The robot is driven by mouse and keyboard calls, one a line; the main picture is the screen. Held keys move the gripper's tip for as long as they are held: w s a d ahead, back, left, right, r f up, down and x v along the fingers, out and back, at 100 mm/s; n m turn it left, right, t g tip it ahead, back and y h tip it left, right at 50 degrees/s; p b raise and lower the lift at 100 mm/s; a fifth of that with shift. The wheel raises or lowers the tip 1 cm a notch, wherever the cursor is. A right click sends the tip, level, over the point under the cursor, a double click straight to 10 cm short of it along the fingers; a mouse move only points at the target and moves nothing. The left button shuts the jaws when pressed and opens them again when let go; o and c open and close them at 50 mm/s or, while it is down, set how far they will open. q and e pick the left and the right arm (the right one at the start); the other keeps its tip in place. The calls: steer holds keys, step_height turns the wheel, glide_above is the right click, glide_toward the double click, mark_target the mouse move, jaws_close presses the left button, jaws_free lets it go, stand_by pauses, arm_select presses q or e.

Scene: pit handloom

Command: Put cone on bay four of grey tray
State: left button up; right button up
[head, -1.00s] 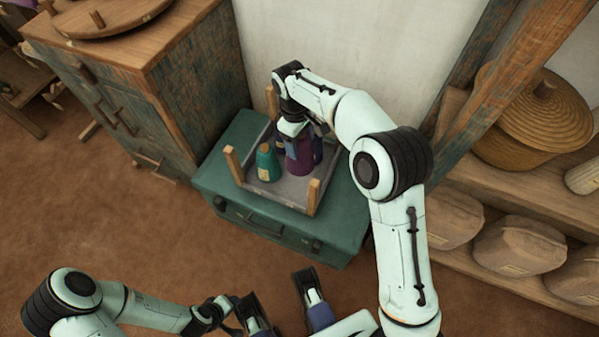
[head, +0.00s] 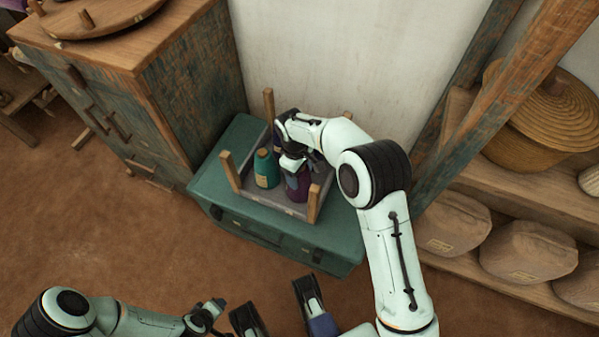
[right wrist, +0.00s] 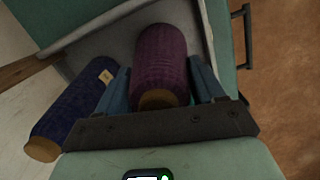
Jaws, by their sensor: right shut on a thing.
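The grey tray (head: 255,195), with wooden corner posts, sits on a green chest. My right gripper (head: 296,172) is shut on a purple cone (head: 302,188) at the tray's front right. In the right wrist view the purple cone (right wrist: 162,62) is between the two blue fingers; whether its base touches the tray I cannot tell. A teal cone (head: 266,169) stands left of it in the tray. A dark blue cone (right wrist: 75,122) is beside the gripper in the right wrist view. Bay marks cannot be read.
The green chest (head: 225,207) has a rim around the tray. A wooden cabinet (head: 165,100) stands to the left, and a white wall (head: 340,60) is behind. Shelves with wrapped bundles (head: 528,250) and a lidded basket (head: 550,120) are at the right.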

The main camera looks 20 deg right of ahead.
steer(key=shift+f, duration=0.1)
steer(key=o, duration=1.5)
arm_select(q)
steer(key=shift+s+f, duration=0.1)
steer(key=shift+s, duration=0.05)
arm_select(e)
steer(key=shift+o, duration=0.2)
arm_select(q)
steer(key=shift+g+h, duration=0.4)
steer(key=shift+g, duration=0.1)
steer(key=s+d+r+p, duration=0.2)
steer(key=s+r, duration=0.1)
steer(key=shift+s+d+r+p, duration=0.15)
steer(key=shift+s+p, duration=0.15)
steer(key=shift+p, duration=0.1)
arm_select(e)
steer(key=r, duration=0.8)
steer(key=w+r, duration=0.1)
steer(key=r, duration=0.3)
steer(key=shift+w+a+r, duration=0.1)
steer(key=shift+a+r, duration=0.05)
steer(key=shift+a, duration=0.25)
